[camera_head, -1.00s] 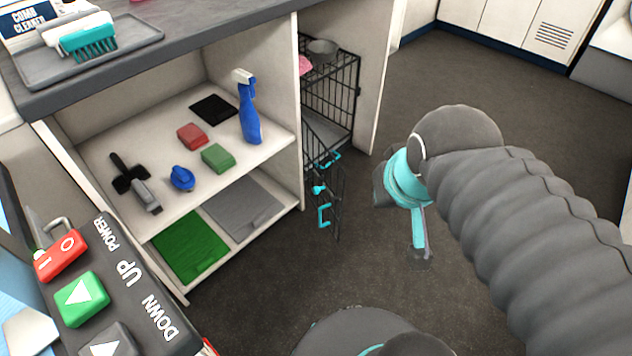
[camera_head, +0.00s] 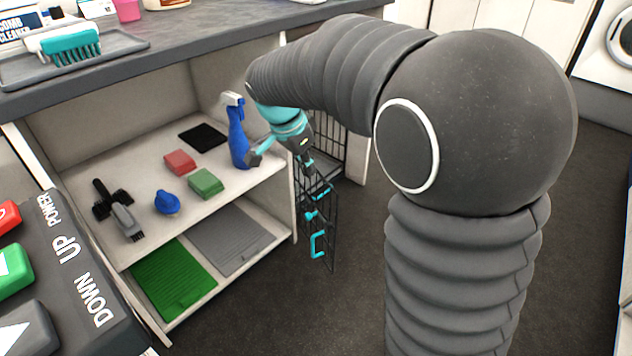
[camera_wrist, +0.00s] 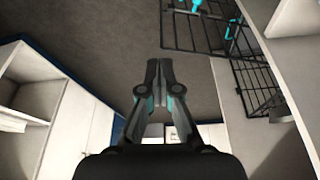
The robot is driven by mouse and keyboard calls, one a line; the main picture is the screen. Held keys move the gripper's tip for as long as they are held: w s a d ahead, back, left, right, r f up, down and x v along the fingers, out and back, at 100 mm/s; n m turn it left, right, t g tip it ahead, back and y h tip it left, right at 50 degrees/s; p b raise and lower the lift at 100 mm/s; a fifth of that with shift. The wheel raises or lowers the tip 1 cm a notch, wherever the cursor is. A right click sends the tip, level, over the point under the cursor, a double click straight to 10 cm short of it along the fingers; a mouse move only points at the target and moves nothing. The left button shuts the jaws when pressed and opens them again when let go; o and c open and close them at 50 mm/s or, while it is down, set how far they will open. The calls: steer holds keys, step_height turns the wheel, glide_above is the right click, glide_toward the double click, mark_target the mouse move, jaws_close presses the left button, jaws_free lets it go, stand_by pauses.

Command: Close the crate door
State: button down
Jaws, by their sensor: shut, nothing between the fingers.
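The crate door (camera_head: 331,250) is a black wire panel with teal latch parts and a teal handle (camera_head: 314,244). It stands open, swung out in front of the wire crate (camera_head: 328,150) beside the shelf unit. My gripper (camera_head: 311,170) points down close to the door's upper part; I cannot tell in the head view whether it touches. In the wrist view my gripper (camera_wrist: 158,66) is shut and empty. There the door (camera_wrist: 190,32) shows at the top right with the crate wires (camera_wrist: 258,90) below it, apart from the fingertips. My wrist hides part of the crate.
A blue spray bottle (camera_head: 237,138) stands on the shelf just left of my wrist. The shelf unit's right end panel (camera_head: 295,200) is close to the door. Red and green blocks (camera_head: 205,183) and clippers (camera_head: 126,220) lie on the shelf. The dark floor (camera_head: 350,290) in front is clear.

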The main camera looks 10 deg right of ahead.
steer(key=w+a+f+m, duration=0.2)
steer(key=w+f, duration=0.2)
steer(key=b, duration=0.2)
glide_above(331, 201)
steer(key=a, duration=0.2)
steer(key=shift+h, duration=0.4)
steer(key=shift+s+a+f, duration=0.1)
steer(key=shift+s+f, duration=0.05)
steer(key=shift+f, duration=2.25)
steer(key=shift+s+f, duration=0.1)
steer(key=shift+f, duration=2.25)
